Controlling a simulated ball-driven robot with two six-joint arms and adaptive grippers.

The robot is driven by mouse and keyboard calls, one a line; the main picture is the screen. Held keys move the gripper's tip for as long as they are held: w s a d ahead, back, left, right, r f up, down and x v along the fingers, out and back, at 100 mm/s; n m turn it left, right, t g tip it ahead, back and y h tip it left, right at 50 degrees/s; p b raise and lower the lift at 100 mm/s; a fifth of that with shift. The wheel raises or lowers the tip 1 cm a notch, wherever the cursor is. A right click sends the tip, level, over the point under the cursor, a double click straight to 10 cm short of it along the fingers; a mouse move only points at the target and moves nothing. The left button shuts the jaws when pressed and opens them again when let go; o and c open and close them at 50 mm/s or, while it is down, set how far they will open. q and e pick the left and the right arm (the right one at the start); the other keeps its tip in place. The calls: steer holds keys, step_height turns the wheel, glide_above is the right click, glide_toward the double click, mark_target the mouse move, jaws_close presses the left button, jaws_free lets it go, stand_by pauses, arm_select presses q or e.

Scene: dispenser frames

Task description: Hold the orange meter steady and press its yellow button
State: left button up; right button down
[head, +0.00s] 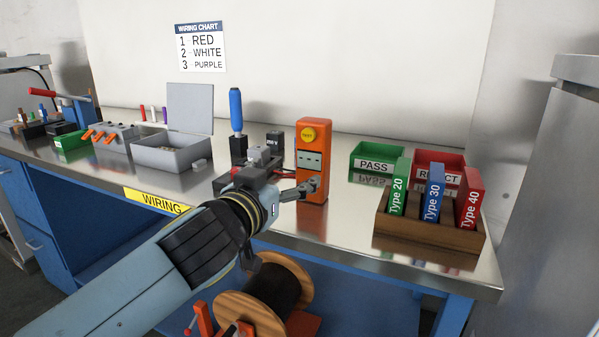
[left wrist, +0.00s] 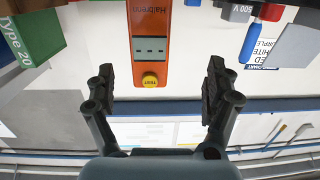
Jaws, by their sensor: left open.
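The orange meter (head: 311,150) stands upright on the steel bench, with a round yellow button (head: 309,134) near its top and a small grey display below it. My left gripper (head: 306,187) is in front of the meter's lower part and hides some of it. In the left wrist view the picture is upside down; the open fingers of my left gripper (left wrist: 160,72) spread wide, with the meter (left wrist: 150,20) and its yellow "TEST" button (left wrist: 150,80) showing between them. I cannot tell whether a finger touches the meter. My right gripper is not in view.
Right of the meter are a green PASS tray (head: 376,150), a red REJECT tray (head: 453,160) and a wooden rack (head: 425,230) of coloured Type boxes. Left of it stand a blue-handled tool (head: 236,110) and an open grey box (head: 172,155). A cable spool (head: 232,305) is below.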

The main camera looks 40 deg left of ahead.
mark_target(309, 153)
arm_select(q)
steer(key=shift+t, duration=0.4)
steer(key=x, duration=0.3)
steer(key=d+r+p+x, duration=0.1)
steer(key=x, duration=0.7)
steer(key=shift+w+d+r, duration=0.15)
steer(key=shift+w+r, duration=0.1)
steer(key=shift+w, duration=0.2)
steer(key=c, duration=1.6)
steer(key=shift+c, duration=0.3)
